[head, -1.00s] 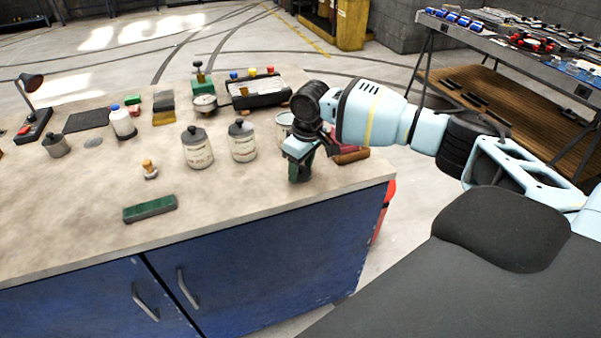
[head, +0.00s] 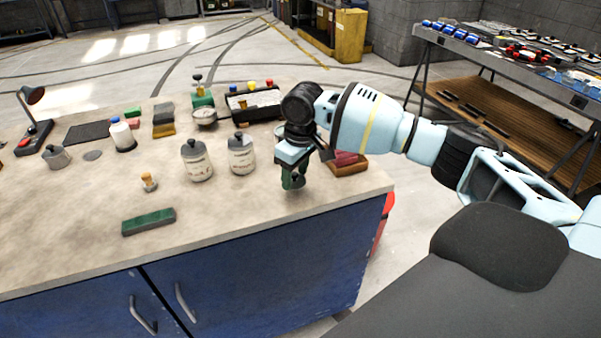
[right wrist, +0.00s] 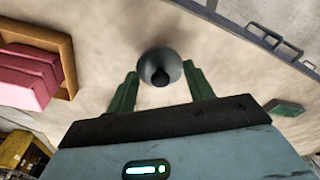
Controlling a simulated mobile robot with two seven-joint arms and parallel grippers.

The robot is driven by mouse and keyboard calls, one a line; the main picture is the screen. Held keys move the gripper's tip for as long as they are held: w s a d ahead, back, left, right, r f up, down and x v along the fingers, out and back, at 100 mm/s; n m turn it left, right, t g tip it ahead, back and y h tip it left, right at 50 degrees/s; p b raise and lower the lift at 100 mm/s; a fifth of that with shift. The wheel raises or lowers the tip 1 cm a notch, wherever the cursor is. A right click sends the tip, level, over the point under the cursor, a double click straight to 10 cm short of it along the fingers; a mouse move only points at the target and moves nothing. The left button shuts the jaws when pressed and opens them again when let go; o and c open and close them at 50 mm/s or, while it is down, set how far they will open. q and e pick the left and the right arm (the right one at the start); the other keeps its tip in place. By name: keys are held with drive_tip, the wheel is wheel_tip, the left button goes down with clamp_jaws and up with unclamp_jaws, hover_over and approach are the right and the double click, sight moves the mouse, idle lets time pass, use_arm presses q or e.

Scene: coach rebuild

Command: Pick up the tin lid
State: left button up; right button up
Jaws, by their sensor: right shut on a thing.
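The tin lid (right wrist: 161,62) is a round grey disc with a dark knob, seen in the right wrist view between my green fingers. My right gripper (right wrist: 162,72) is shut on it; in the head view the gripper (head: 293,180) is low over the right part of the bench, and hides most of the lid. I cannot tell whether the lid touches the bench. Two cream tins with dark lids, the left one (head: 197,162) and the right one (head: 241,156), stand left of the gripper. My left gripper is not in view.
A wooden tray with pink blocks (head: 347,161) is just right of the gripper. A green block (head: 148,221) and a small wooden-topped piece (head: 149,182) are on the left of the bench (head: 230,205). Bare bench lies in front of the gripper.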

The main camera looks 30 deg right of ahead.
drive_tip(key=s+a, duration=0.2)
drive_tip(key=a, duration=0.4)
drive_tip(key=s+a+r, duration=0.1)
drive_tip(key=s+a, duration=0.2)
drive_tip(key=a, duration=0.3)
drive_tip(key=shift+s+a+r+p, duration=0.2)
drive_tip(key=shift+s+a+p, duration=0.05)
drive_tip(key=shift+s+p, duration=0.1)
